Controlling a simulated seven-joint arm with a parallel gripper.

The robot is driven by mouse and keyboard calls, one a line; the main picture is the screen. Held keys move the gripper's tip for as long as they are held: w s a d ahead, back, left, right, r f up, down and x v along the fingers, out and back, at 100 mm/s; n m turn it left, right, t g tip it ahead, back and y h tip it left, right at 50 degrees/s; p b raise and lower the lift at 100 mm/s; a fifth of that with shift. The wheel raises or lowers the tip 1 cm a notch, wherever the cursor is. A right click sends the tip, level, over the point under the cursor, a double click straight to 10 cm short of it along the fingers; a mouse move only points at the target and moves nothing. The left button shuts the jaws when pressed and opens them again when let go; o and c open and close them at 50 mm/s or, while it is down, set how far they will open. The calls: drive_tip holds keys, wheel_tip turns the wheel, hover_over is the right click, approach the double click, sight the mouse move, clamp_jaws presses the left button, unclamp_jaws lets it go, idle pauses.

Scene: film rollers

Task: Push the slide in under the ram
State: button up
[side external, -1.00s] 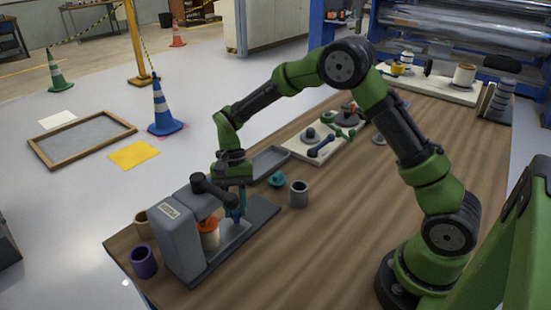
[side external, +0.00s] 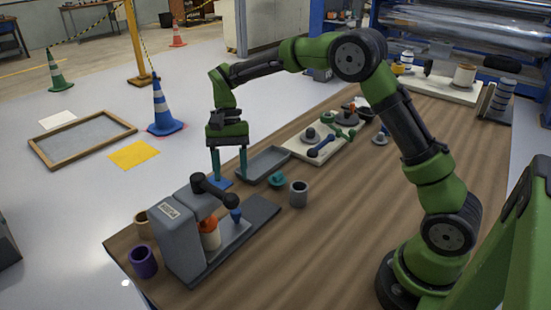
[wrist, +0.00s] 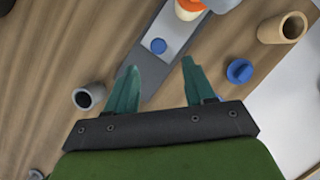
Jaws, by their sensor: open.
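The grey press (side external: 178,238) stands at the table's near left corner, with a dark lever (side external: 213,190) on top. Its light slide (side external: 232,238) lies on the dark base and carries a blue knob (side external: 236,216). A white cylinder with an orange top (side external: 210,236) stands on the slide, beneath the press head as far as this angle shows. In the wrist view the slide (wrist: 179,37), blue knob (wrist: 158,46) and orange top (wrist: 189,6) show beyond my fingers. My gripper (side external: 230,168) is open and empty, raised behind the base, apart from the knob.
A blue part (side external: 222,183) lies on the table behind the press. A grey tray (side external: 264,165), a teal part (side external: 277,180) and a grey cup (side external: 299,193) stand near the base. The table's front middle is clear.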

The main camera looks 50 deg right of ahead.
drive_tip(key=v, duration=0.7)
drive_tip(key=shift+r, duration=0.25)
drive_tip(key=shift+w, duration=0.1)
drive_tip(key=s+r+n+t, duration=0.1)
drive_tip(key=s+t, duration=0.2)
drive_tip(key=s, duration=0.4)
drive_tip(key=s+d+r+n+t, duration=0.1)
drive_tip(key=s+t, duration=0.3)
drive_tip(key=s, duration=0.4)
drive_tip(key=s+r+n+t+h, duration=0.1)
drive_tip(key=s+r+n+t, duration=0.1)
drive_tip(key=s, duration=0.6)
drive_tip(key=shift+s+d+r+n+t, duration=0.3)
drive_tip(key=shift+n+t, duration=0.2)
drive_tip(key=shift+t, duration=0.2)
